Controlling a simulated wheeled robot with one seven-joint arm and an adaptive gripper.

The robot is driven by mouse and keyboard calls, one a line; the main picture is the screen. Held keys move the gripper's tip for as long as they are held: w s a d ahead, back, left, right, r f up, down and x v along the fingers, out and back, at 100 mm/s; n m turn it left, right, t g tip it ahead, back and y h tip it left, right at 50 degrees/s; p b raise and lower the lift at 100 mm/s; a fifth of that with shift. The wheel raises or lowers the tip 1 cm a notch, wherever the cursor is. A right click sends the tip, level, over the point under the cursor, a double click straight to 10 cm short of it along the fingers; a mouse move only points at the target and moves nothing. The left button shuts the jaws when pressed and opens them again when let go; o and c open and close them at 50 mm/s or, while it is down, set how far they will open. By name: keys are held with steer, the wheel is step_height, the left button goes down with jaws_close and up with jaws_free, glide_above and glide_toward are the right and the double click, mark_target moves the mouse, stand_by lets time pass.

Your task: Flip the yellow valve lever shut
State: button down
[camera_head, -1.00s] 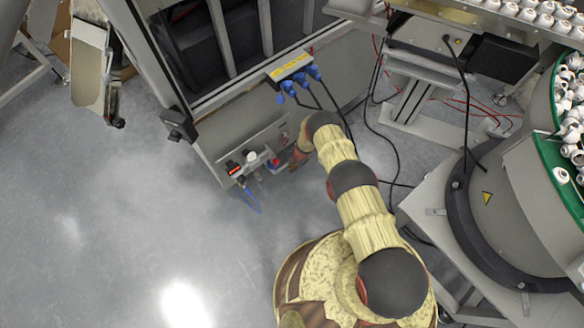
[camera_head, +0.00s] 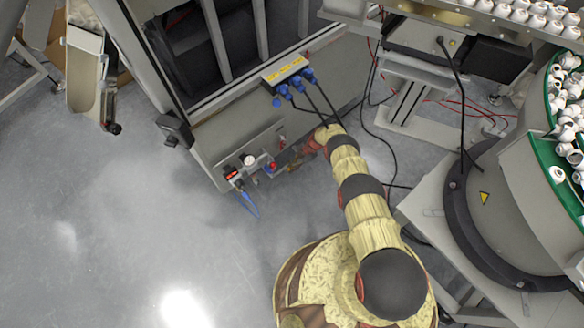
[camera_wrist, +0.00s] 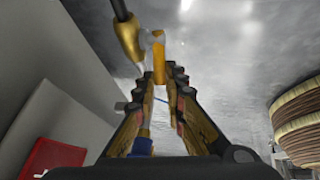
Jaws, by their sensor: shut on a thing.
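The yellow valve lever (camera_wrist: 158,58) shows in the wrist view as an upright strip just ahead of my fingertips. A brass-coloured valve body or fitting (camera_wrist: 129,38) with a dark pipe is beside it at the upper left. My gripper (camera_wrist: 161,82) has its fingers closed in around the near end of the lever. The fingers hide part of that end. In the head view my gripper (camera_head: 296,165) is low beside the machine's panel, and the lever is too small to make out.
Blue plugs (camera_head: 295,83) with black cables hang above my arm. A bowl feeder (camera_head: 510,205) stands on the right.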

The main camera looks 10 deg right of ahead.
stand_by(0.3)
steer(key=c, duration=2.1)
jaws_free()
steer(key=shift+c, duration=0.2)
steer(key=shift+d+r, duration=0.1)
steer(key=v, duration=1.1)
steer(key=shift+d+r, duration=0.2)
steer(key=shift+r, duration=0.05)
steer(key=shift+o, duration=0.4)
